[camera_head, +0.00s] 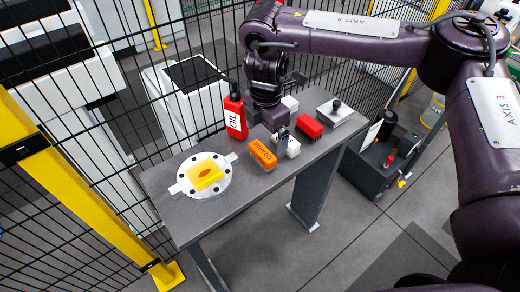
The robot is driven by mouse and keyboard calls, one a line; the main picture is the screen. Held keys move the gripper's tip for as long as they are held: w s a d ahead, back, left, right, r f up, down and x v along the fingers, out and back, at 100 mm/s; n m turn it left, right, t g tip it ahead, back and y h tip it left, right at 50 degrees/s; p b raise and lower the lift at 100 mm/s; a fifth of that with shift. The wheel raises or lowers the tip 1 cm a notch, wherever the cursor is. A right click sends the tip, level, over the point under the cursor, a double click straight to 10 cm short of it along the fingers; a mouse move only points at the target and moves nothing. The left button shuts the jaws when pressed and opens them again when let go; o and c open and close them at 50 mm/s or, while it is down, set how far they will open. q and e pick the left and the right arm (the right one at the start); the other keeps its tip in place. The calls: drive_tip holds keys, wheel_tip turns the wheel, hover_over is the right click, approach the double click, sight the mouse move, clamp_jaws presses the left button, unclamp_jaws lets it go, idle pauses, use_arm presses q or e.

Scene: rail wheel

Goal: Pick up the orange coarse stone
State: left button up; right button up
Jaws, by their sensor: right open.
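The orange coarse stone (263,155), with lettering on its side, lies on the grey table near its middle. My right gripper (281,133) points down just behind and to the right of the stone. It is open, and the stone seems to lie outside its fingers. Whether a finger touches the stone is too small to tell. My left gripper is not in view.
A red oil bottle (235,117) stands behind the stone. A knobbed metal plate (334,113) lies right. Black mesh fence stands behind.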

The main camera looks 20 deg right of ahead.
sight(262, 151)
drive_tip(key=f, duration=0.3)
drive_tip(key=shift+s+a, duration=0.3)
drive_tip(key=shift+s, duration=0.05)
wheel_tip(262, 151, down, 2)
drive_tip(key=shift+w+a+f+p, duration=0.1)
drive_tip(key=shift+w+f+p, duration=0.1)
drive_tip(key=shift+p, duration=0.25)
drive_tip(key=shift+s+f, duration=0.1)
drive_tip(key=shift+f, duration=0.25)
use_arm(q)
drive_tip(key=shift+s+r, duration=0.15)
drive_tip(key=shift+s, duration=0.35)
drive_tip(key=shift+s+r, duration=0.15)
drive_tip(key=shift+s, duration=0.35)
use_arm(e)
drive_tip(key=c, duration=1)
